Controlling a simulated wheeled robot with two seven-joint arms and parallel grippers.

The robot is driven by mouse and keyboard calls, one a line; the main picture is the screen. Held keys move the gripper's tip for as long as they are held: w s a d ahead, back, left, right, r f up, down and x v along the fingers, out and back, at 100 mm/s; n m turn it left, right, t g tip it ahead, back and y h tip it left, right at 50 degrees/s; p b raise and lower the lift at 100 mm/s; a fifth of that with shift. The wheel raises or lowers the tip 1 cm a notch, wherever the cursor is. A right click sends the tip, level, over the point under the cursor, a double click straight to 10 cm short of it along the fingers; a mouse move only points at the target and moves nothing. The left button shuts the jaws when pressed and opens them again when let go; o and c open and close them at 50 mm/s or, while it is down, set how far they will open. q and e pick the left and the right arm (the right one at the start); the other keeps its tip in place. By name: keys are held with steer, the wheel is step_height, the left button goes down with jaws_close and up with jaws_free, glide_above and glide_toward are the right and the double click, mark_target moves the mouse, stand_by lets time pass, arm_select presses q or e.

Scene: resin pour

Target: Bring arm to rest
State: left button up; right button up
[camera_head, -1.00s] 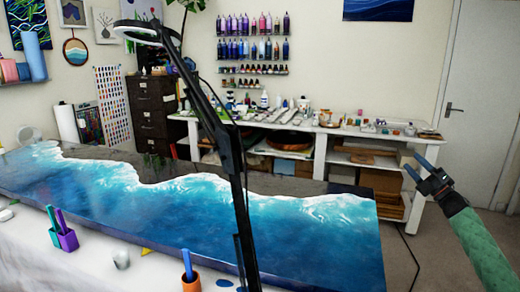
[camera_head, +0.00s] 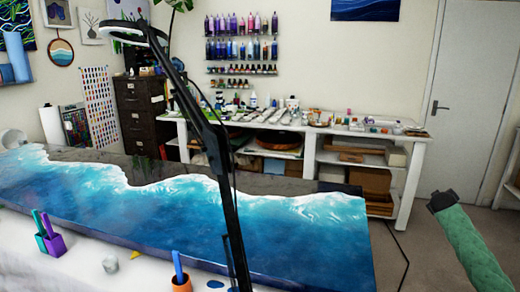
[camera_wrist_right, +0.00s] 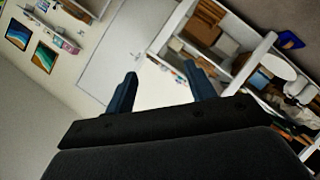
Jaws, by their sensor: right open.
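My right arm, in a green sleeve, comes in at the right of the head view, and its gripper (camera_head: 442,200) is held in the air to the right of the table, clear of everything. Its fingers are hidden from the head view. In the right wrist view the gripper (camera_wrist_right: 160,90) shows two dark blue fingers spread apart with nothing between them. My left gripper is in neither view.
A blue and white resin wave panel (camera_head: 150,215) fills the table at the left. A black lamp stand (camera_head: 215,150) rises in front of it. A white workbench (camera_head: 410,150) holds craft supplies at the back. Open floor lies below my right arm, before a grey door (camera_head: 460,110).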

steer(key=s+f+m+g+y, duration=0.1)
steer(key=s+f+m+g, duration=0.3)
steer(key=s+f+g, duration=0.4)
steer(key=s+a+f+n+y, duration=0.1)
steer(key=s+a+f+y, duration=0.1)
steer(key=s+a+f, duration=0.75)
steer(key=s+a+f+n+t+y, duration=0.1)
steer(key=s+a+f+n, duration=0.15)
steer(key=a+f, duration=0.85)
steer(key=s+a+f+n+y, duration=0.15)
steer(key=s+a+f, duration=0.4)
steer(key=a, duration=1.05)
steer(key=s+a+y, duration=0.4)
steer(key=s+a, duration=1.7)
steer(key=s, duration=0.4)
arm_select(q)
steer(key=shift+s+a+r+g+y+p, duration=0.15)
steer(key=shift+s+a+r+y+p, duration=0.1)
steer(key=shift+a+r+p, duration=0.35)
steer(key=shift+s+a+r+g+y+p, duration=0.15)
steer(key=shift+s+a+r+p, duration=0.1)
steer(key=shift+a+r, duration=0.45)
arm_select(e)
steer(key=s+a+r+g+y, duration=0.1)
steer(key=s+a+r, duration=0.3)
steer(key=s+r, duration=0.3)
steer(key=shift+s+a+r+m, duration=0.15)
steer(key=shift+s+r+m, duration=0.25)
steer(key=shift+s, duration=2.1)
